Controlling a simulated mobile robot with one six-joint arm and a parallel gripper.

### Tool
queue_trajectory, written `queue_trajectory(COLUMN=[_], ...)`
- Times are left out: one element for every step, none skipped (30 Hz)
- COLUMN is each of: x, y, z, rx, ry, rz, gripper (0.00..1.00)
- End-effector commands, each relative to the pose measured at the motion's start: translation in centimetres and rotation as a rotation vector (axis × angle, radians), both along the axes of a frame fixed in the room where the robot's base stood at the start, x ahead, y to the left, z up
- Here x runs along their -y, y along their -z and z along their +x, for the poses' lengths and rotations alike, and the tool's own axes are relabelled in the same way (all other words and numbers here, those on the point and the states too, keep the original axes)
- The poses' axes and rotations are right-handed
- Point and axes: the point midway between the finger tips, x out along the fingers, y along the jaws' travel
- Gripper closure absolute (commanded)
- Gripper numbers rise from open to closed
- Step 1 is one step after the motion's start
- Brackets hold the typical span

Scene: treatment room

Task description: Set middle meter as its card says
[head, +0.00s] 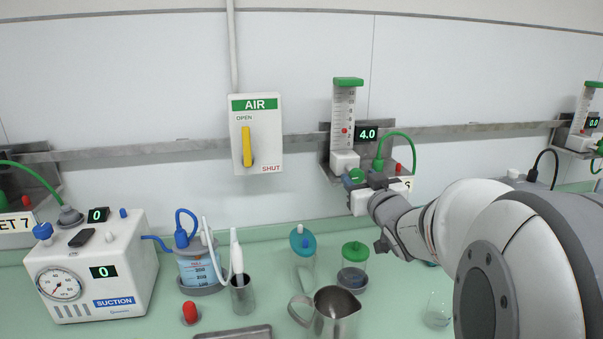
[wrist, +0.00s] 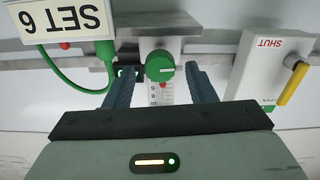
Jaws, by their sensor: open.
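The middle meter (head: 344,112) is on the wall rail, with a clear scaled tube, a green top and a display (head: 367,134) reading 4.0. A small red float shows low in its tube. Its green knob (head: 356,175) is at the bottom, and in the wrist view the knob (wrist: 159,67) faces me. The wrist view is upside down; the card (wrist: 69,20) beside the meter reads SET 6. My gripper (head: 354,186) is open, its fingers on either side of the knob, with gaps showing in the wrist view. The arm partly hides the card in the head view.
A white AIR box (head: 256,133) with a yellow lever is left of the meter. Another meter (head: 585,112), reading 0.0, is at right. A suction unit (head: 95,270), jars and a metal jug (head: 332,312) stand on the green counter below. A green hose (head: 400,136) loops beside the meter.

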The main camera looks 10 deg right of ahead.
Motion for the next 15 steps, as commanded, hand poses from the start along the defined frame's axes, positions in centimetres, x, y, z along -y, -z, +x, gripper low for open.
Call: queue_trajectory(x=[0.0,-0.1,0.0,-0.1,-0.1,0.0,0.0,0.0,0.0,0.0,0.0,0.0,0.0,0.0,0.0], y=[0.0,0.0,0.0,0.1,0.0,0.0,0.0,0.0,0.0,0.0,0.0,0.0,0.0,0.0,0.0], z=[1.0,1.4,2.0,2.5,2.8,3.3,3.6,3.8,4.1,4.3,4.4,4.5,4.6,4.6,4.6], rx=[-0.002,-0.002,-0.002,-0.002,-0.002,-0.003,-0.003,-0.003,-0.002,-0.002,-0.002,-0.002,-0.002,-0.002,-0.002], ry=[-0.002,-0.002,-0.002,-0.001,-0.001,-0.002,-0.001,-0.001,0.000,0.000,0.000,0.000,0.000,0.000,0.000], rz=[0.001,0.000,0.000,0.001,0.001,0.000,-0.001,-0.001,-0.001,0.000,-0.001,0.000,-0.001,-0.001,-0.001], gripper=[0.50,0.50,0.50,0.50,0.50,0.50,0.50,0.50,0.50,0.50,0.50,0.50,0.50,0.50,0.50])
